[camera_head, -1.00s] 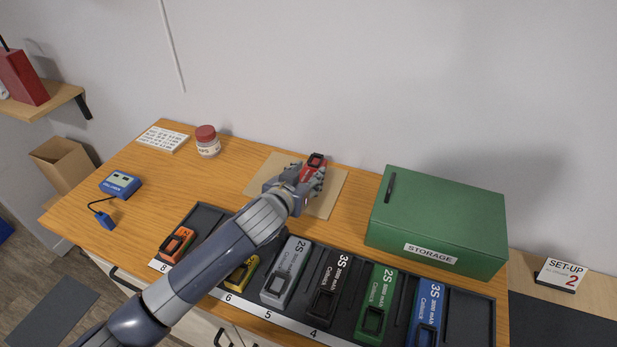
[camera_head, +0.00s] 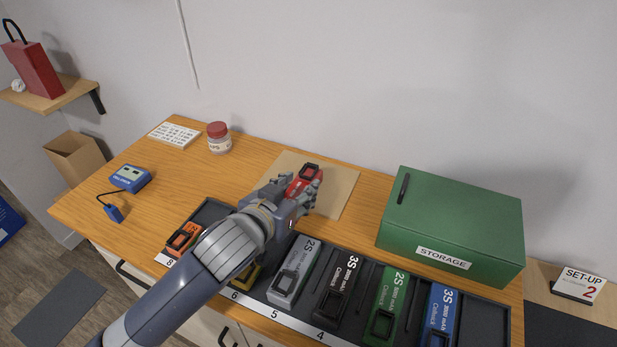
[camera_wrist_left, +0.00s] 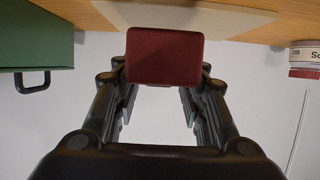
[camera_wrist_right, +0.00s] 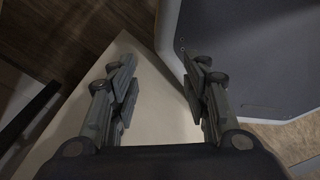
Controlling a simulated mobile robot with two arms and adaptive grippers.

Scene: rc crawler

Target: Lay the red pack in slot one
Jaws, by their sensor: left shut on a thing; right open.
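The red pack (camera_head: 304,180) is in my left gripper (camera_head: 306,190), over or on the tan board (camera_head: 342,188) in the head view; the height is unclear. In the left wrist view the pack (camera_wrist_left: 165,58) sits between the fingers of the shut left gripper (camera_wrist_left: 160,85). The dark slotted tray (camera_head: 482,322) runs along the table's front edge; its right-end slot looks empty, and its number is out of view. My right gripper shows only in its wrist view, open and empty (camera_wrist_right: 155,85).
Orange (camera_head: 184,238), yellow (camera_head: 246,274), grey (camera_head: 297,270), black (camera_head: 338,285), green (camera_head: 386,305) and blue (camera_head: 438,312) packs lie in the tray. A green storage box (camera_head: 455,215) stands behind its right part. A jar (camera_head: 219,140) and a blue device (camera_head: 130,178) stand at left.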

